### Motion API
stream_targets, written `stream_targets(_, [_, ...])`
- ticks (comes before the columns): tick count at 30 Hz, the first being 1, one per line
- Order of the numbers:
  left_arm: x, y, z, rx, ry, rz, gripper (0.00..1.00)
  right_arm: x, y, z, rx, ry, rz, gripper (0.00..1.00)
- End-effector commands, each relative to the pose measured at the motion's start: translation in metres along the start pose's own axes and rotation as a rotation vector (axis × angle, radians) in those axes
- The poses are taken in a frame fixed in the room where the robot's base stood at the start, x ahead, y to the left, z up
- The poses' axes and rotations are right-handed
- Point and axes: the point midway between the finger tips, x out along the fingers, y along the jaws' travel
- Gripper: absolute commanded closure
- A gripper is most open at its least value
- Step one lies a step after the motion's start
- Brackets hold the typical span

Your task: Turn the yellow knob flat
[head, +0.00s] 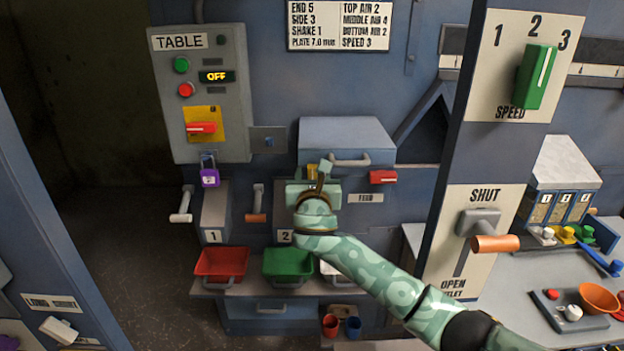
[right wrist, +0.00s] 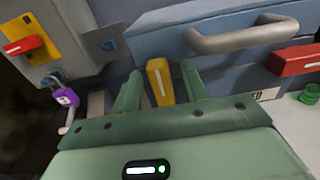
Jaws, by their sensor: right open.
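The yellow knob (right wrist: 159,82) stands upright in the right wrist view, with a white line running along its length. In the head view only a small part of the yellow knob (head: 312,170) shows, behind my right gripper (head: 320,176). My right gripper is open. In the right wrist view its two green fingers (right wrist: 158,78) appear on either side of the knob, with gaps visible between. I cannot tell how deep the knob sits between them or whether they touch it. My left gripper is not in view.
A grey-blue box with a handle (head: 350,158) and a red knob (head: 383,177) are close to the right. The TABLE panel (head: 213,130) with a purple padlock (head: 210,178) stands to the left. Red (head: 221,263) and green (head: 288,264) bins lie below.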

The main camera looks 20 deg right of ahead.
Motion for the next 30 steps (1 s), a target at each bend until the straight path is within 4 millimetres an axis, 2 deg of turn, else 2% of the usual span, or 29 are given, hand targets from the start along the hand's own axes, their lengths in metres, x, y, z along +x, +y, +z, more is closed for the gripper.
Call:
stream_targets(7, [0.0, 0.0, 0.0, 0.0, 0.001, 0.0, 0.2, 0.001, 0.0, 0.001, 0.001, -0.001, 0.001, 0.56])
stream_targets(9, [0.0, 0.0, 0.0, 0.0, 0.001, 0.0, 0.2, 0.001, 0.0, 0.001, 0.001, 0.0, 0.001, 0.76])
stream_targets(12, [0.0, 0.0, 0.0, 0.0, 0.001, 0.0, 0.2, 0.001, 0.0, 0.001, 0.001, 0.0, 0.001, 1.0])
stream_targets(22, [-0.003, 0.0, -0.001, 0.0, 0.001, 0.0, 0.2, 0.0, 0.0, 0.001, 0.03, 0.001, 0.001, 1.0])
stream_targets(30, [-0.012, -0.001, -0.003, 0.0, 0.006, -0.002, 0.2, 0.0, -0.003, 0.002, 0.176, 0.002, 0.0, 1.0])
